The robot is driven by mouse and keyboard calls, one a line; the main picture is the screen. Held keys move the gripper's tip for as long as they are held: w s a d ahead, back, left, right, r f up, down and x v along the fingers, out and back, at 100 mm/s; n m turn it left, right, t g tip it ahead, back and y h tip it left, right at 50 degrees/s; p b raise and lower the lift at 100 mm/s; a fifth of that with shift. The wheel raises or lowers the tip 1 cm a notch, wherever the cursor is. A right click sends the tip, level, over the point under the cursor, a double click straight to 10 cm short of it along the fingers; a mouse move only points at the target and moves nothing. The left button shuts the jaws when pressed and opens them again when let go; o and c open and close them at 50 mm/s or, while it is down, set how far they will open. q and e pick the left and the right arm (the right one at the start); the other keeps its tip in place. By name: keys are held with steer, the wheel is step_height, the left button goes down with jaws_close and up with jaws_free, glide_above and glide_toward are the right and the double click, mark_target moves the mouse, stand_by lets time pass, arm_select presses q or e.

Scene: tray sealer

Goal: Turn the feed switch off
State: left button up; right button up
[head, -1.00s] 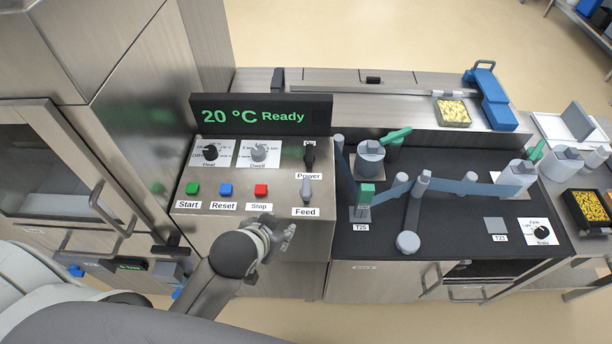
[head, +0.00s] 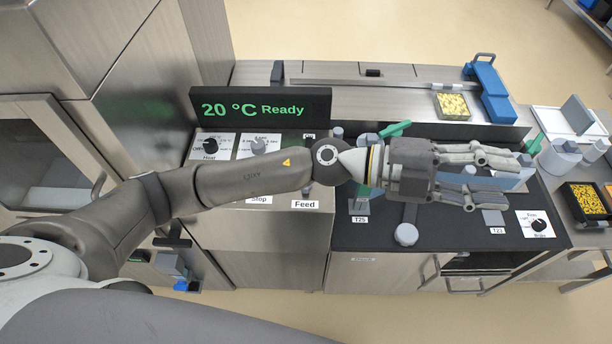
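The Feed label (head: 305,205) shows at the lower right of the control panel in the head view. The feed switch above it is mostly or wholly hidden by my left arm, so its position cannot be read. My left gripper (head: 498,178) is past the panel to the right, above the black work surface. Its fingers point right and stand apart, with nothing seen held between them. My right gripper is not in view.
The display (head: 262,108) reads 20 °C Ready. The Heat knob (head: 210,146) and Dwell knob (head: 259,146) show above my arm; the push buttons are covered.

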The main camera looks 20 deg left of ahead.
arm_select(q)
steer(key=w+a+f+m+g+y, duration=0.1)
steer(key=a+f+m+g+y, duration=0.1)
steer(key=a+f+y, duration=0.4)
steer(key=a+f+m+g+y, duration=0.1)
steer(key=f+m+g+y, duration=0.2)
steer(key=f, duration=0.6)
steer(key=w+a+f+n+t+y, duration=0.15)
steer(key=w+a+y, duration=0.35)
steer(key=a, duration=0.7)
steer(key=w+a+f+n+t+y, duration=0.1)
steer(key=w+a+f+t+y, duration=0.15)
steer(key=w+a+y, duration=0.6)
steer(key=s+a+f+h+p, duration=0.1)
steer(key=f, duration=0.2)
steer(key=s+f+p, duration=0.1)
steer(key=f, duration=0.2)
steer(key=s+a+f+h+p, duration=0.1)
steer(key=f+p, duration=0.1)
steer(key=f, duration=0.1)
steer(key=shift+a+f+h, duration=0.15)
steer(key=shift+a+h, duration=0.15)
steer(key=shift+h, duration=0.05)
steer(key=shift+f, duration=0.4)
steer(key=shift+c, duration=0.5)
jaws_close()
